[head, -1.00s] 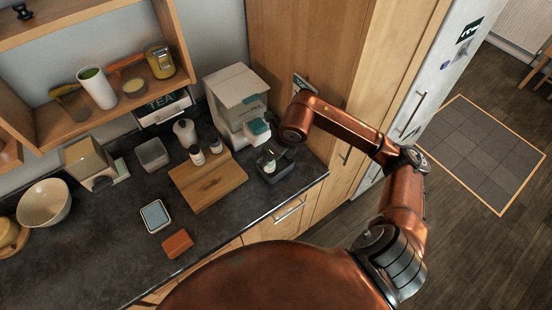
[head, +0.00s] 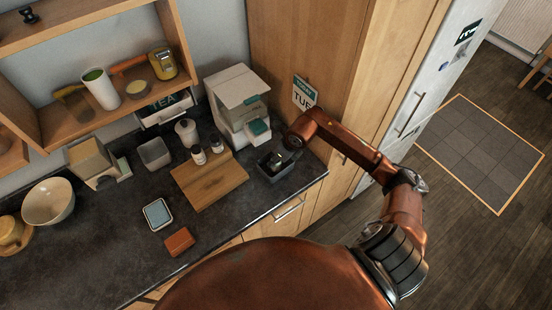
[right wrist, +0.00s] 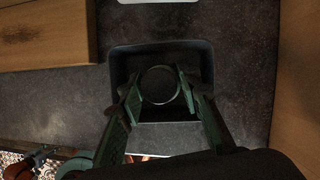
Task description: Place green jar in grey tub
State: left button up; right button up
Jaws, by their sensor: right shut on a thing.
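My right gripper (right wrist: 156,98) is shut on a round jar (right wrist: 159,85), seen from above as a ring between the fingers. Its colour is too dark to tell in the right wrist view. The jar is over or within the mouth of a dark grey square tub (right wrist: 119,62); I cannot tell whether it touches the tub's floor. In the head view the tub (head: 291,180) sits at the counter's right end, and my right gripper (head: 274,161) points down into it. The jar is mostly hidden there. My left gripper is not in view.
A white and grey machine (head: 235,95) stands just behind the tub. A wooden board (head: 208,181) with small bottles lies to its left. Another grey square container (head: 154,154) stands further left. A tall wood cabinet (head: 320,60) rises at the right.

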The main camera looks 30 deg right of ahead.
jog(key=o, duration=0.7)
jog(key=shift+f, duration=0.15)
jog(key=o, duration=0.5)
jog(key=shift+r, duration=0.25)
jog(key=shift+s+d+r, duration=0.1)
jog(key=shift+s+r, duration=0.05)
jog(key=shift+r, duration=0.15)
jog(key=b+v, duration=0.1)
jog(key=v, duration=1)
jog(key=shift+b, duration=0.3)
jog(key=shift+s+r, duration=0.1)
